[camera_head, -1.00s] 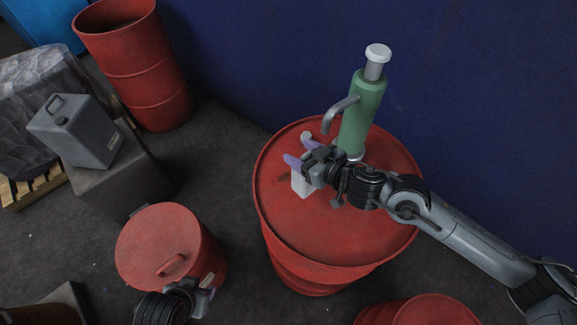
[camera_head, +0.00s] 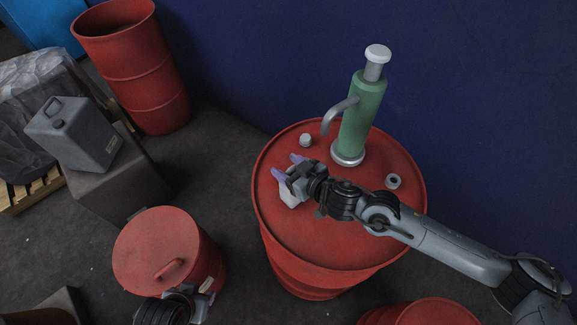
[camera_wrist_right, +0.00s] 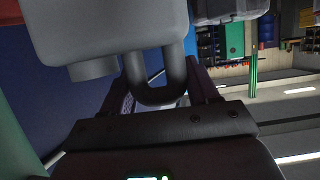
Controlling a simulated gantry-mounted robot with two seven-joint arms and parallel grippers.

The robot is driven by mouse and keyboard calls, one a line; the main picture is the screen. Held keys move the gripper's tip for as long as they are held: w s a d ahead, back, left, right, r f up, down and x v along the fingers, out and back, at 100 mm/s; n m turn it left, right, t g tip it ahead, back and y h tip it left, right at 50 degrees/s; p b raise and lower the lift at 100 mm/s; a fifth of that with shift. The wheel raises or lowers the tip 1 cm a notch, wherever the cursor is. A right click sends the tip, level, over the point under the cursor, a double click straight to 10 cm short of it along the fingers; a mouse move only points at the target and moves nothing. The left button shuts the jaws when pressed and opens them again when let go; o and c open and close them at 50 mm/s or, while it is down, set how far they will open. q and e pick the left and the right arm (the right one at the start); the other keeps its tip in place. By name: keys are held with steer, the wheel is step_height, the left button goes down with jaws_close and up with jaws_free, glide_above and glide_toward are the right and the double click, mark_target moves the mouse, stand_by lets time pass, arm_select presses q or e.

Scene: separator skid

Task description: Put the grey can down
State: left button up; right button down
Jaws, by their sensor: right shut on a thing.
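My right gripper (camera_head: 288,167) is shut on the handle of a small light grey can (camera_head: 290,198), over the left part of the large red drum's top (camera_head: 335,235). In the right wrist view the can (camera_wrist_right: 110,25) fills the upper left, its looped handle (camera_wrist_right: 157,97) between the fingers. The gripper hides part of the can in the head view, and I cannot tell whether its base touches the drum. My left gripper (camera_head: 207,299) is partly in view at the bottom, by the smaller red drum; its jaws are unclear.
A green hand pump (camera_head: 362,118) stands on the drum's back part. A white cap (camera_head: 305,140) and a grey ring fitting (camera_head: 393,181) are on its top. A larger grey jerrycan (camera_head: 75,135) stands on a dark box at left. The drum top's front is clear.

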steer(key=shift+f, duration=0.1)
steer(key=shift+c, duration=1.4)
jaws_free()
steer(key=shift+s+d+r, duration=0.35)
steer(key=shift+d, duration=0.05)
steer(key=shift+s+d+r+m+h+p, duration=0.5)
steer(key=shift+s+d+r+m+h, duration=0.95)
steer(key=shift+s, duration=4.25)
steer(key=s+d+f+m+g+h, duration=0.1)
steer(key=s+d+f+g+h, duration=0.2)
steer(key=s+d+f, duration=0.3)
steer(key=s+d+f+m+g+h, duration=0.2)
steer(key=s+d+f, duration=0.5)
steer(key=s+d, duration=0.5)
steer(key=shift+g+h, duration=0.55)
steer(key=shift+g, duration=0.25)
